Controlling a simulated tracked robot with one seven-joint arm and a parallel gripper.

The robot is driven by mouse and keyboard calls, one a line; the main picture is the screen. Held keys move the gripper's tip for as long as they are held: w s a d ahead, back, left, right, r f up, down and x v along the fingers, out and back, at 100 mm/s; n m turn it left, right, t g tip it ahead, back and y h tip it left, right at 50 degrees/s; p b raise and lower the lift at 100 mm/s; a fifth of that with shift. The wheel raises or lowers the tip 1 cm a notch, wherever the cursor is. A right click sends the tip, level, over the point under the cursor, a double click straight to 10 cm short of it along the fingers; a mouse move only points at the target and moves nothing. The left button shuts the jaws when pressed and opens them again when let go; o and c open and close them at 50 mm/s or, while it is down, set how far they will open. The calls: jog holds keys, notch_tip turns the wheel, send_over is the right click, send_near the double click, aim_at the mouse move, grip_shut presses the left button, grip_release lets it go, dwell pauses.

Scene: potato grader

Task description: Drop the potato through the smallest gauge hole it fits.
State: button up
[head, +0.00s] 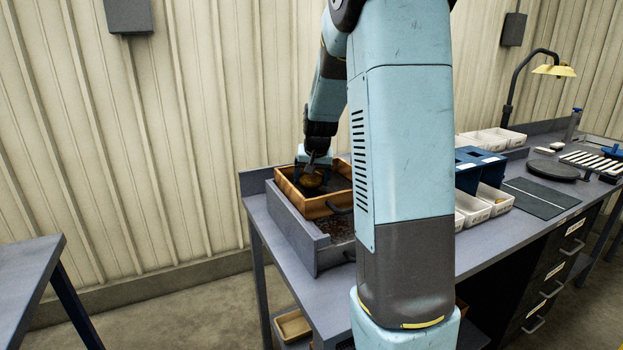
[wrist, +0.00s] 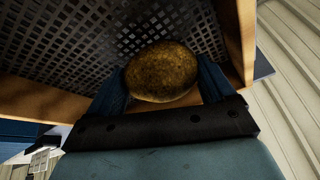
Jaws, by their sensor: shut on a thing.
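A brown potato (wrist: 162,72) sits between the two blue fingers of my gripper (wrist: 160,85) in the wrist view. My gripper is shut on it. In the head view the potato (head: 313,179) shows below my gripper (head: 312,168), within the outline of a wooden-sided box (head: 322,209). The wrist view shows a dark mesh floor (wrist: 55,45) in this box, beyond the potato. I cannot tell whether the potato touches the mesh. The blue gauge block (head: 478,162) stands on the bench right of my arm, partly hidden by it; its holes are hard to make out.
White bins (head: 484,208) stand in front of the gauge block, and more white trays (head: 492,138) stand behind it. A grey tray (head: 296,238) lies under the wooden box. A dark mat (head: 541,198), a round black plate (head: 553,170) and a lamp (head: 554,71) are at the right.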

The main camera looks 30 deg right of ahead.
jog(key=shift+f, duration=0.2)
jog(key=o, duration=1)
jog(key=d+v, duration=0.1)
jog(key=v, duration=1)
jog(key=s+a+n, duration=0.1)
jog(key=s+a, duration=0.4)
jog(key=s, duration=0.4)
jog(key=s+a+r+n, duration=0.1)
jog(key=s+a, duration=0.4)
jog(key=s, duration=0.5)
jog(key=s+a+r+n+t, duration=0.1)
jog(key=s+a+n, duration=0.2)
jog(key=s, duration=0.7)
jog(key=shift+a+r+y, duration=0.15)
jog(key=shift+a+y, duration=0.25)
jog(key=shift+a, duration=0.85)
